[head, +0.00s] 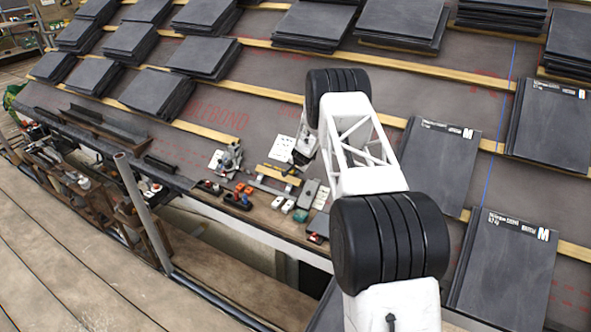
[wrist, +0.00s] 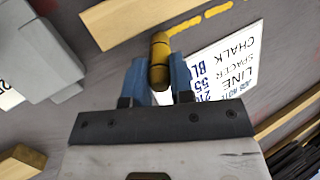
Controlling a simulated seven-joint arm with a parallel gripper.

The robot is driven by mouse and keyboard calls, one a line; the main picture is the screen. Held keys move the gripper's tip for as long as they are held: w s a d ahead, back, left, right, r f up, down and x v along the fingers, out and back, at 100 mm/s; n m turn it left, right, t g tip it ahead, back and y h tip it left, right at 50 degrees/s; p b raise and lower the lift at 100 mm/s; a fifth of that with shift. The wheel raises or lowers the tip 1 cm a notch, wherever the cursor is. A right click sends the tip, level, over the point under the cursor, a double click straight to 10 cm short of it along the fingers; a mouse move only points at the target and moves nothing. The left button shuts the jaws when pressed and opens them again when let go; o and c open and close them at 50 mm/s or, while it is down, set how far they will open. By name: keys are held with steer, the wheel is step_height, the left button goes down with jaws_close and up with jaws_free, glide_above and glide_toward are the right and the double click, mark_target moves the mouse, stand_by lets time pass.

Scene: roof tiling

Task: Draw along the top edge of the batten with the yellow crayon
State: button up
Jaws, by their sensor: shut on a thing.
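My gripper (wrist: 158,78) has two blue fingers shut on the yellow crayon (wrist: 160,50), which points away from the wrist. A wooden batten (wrist: 130,15) lies at the top left of the wrist view, with its cut end showing. Several yellow dashes (wrist: 217,11) run on the grey underlay beside it, roughly parallel to its edge and apart from it. The crayon's tip is near the dashes; I cannot tell whether it touches the surface. In the head view my gripper (head: 298,160) is low over the roof by a white card (head: 282,148); the crayon is not clear there.
The printed card (wrist: 225,62) lies right of the crayon in the wrist view, and a grey block-like tool (wrist: 38,50) at left. Small tools and a wooden piece (head: 279,174) crowd the ledge below my gripper. Slate stacks (head: 437,160) stand to the right.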

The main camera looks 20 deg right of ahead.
steer(key=shift+s+d, duration=0.1)
steer(key=shift+d, duration=0.05)
steer(key=shift+s+d, duration=0.2)
steer(key=shift+s+d, duration=0.55)
stand_by(1.0)
steer(key=shift+s+d+f, duration=0.1)
steer(key=shift+s+d, duration=0.15)
steer(key=shift+s+d, duration=0.8)
stand_by(1.3)
steer(key=shift+r, duration=0.25)
step_height(320, 180, up, 10)
steer(key=s+a, duration=0.2)
steer(key=a, duration=0.1)
steer(key=shift+s+f, duration=0.25)
steer(key=shift+s, duration=0.15)
stand_by(0.6)
stand_by(0.4)
